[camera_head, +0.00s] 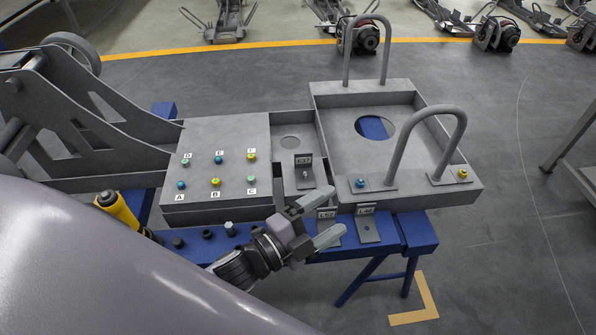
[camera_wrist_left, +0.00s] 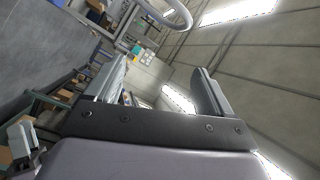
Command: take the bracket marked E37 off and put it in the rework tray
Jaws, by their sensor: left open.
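A grey L-shaped bracket (camera_head: 304,174) stands in the middle recess of the chassis (camera_head: 215,135); its small label is hard to read but could be E37. A bolt head or pin shows at its foot. Two similar labelled brackets, one at left (camera_head: 328,225) and one at right (camera_head: 367,227), stand on the blue bench in front of the chassis. My left gripper (camera_head: 335,211) is open, near the left one of these, below and right of the recess bracket. Its fingers also show in the left wrist view (camera_wrist_left: 158,88), with nothing between them. I cannot make out a rework tray. My right gripper is not in view.
Several coloured knobs with letter labels stand on the chassis plate. Two tall grey hoop handles (camera_head: 425,140) rise at the right. Dark sockets (camera_head: 207,234) and a yellow-black tool (camera_head: 118,212) lie on the blue bench (camera_head: 418,232). The floor at right is largely clear.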

